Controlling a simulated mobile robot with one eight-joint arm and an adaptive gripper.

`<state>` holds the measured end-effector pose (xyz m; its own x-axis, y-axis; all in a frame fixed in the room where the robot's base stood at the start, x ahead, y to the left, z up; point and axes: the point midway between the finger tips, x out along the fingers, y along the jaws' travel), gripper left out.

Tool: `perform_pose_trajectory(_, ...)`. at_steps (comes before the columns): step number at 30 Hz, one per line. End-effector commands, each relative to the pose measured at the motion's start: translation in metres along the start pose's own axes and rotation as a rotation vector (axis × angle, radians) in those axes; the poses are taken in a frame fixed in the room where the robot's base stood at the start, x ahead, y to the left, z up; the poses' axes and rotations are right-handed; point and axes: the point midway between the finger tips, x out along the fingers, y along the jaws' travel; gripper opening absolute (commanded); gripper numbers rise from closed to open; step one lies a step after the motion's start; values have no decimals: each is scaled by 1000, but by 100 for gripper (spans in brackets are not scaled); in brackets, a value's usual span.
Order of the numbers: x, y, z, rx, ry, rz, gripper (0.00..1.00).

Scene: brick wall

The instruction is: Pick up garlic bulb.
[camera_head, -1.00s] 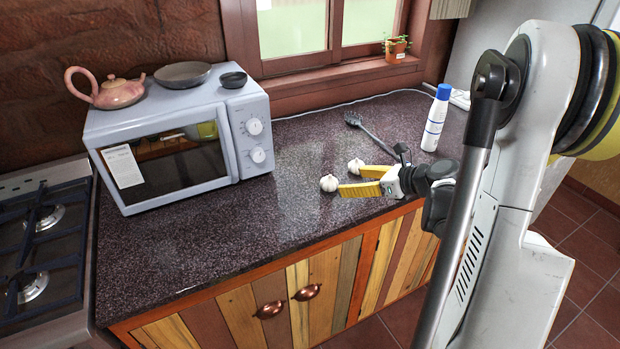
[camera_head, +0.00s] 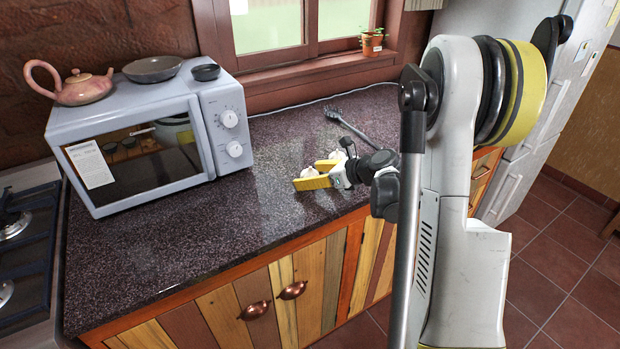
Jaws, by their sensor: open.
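A white garlic bulb (camera_head: 309,172) sits on the dark speckled counter (camera_head: 225,215), at the tips of my gripper. My gripper (camera_head: 306,175) reaches in from the right, low over the counter. Its two yellow fingers are apart, one on the near side of this bulb and one on the far side. The near finger hides the bulb's lower part. I cannot tell whether either finger touches it. A second garlic bulb (camera_head: 337,155) shows just behind the far finger, partly hidden.
A dark utensil (camera_head: 348,126) lies behind the bulbs. A microwave (camera_head: 150,140) stands at the left, with a pink teapot (camera_head: 82,88) and bowls on top. A stove (camera_head: 25,250) is at the far left. The counter between microwave and gripper is clear.

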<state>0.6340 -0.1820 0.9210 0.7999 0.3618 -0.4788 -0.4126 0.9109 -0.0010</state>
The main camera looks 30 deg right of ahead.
Motion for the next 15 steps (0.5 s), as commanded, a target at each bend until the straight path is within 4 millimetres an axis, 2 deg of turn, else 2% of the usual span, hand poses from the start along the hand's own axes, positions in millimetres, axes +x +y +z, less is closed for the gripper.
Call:
perform_pose_trajectory(1, 0, 0, 0, 0, 0, 0, 72)
perform_pose_trajectory(6, 0, 0, 0, 0, 0, 0, 21)
perform_pose_trajectory(15, -1, 0, 0, 0, 0, 0, 20)
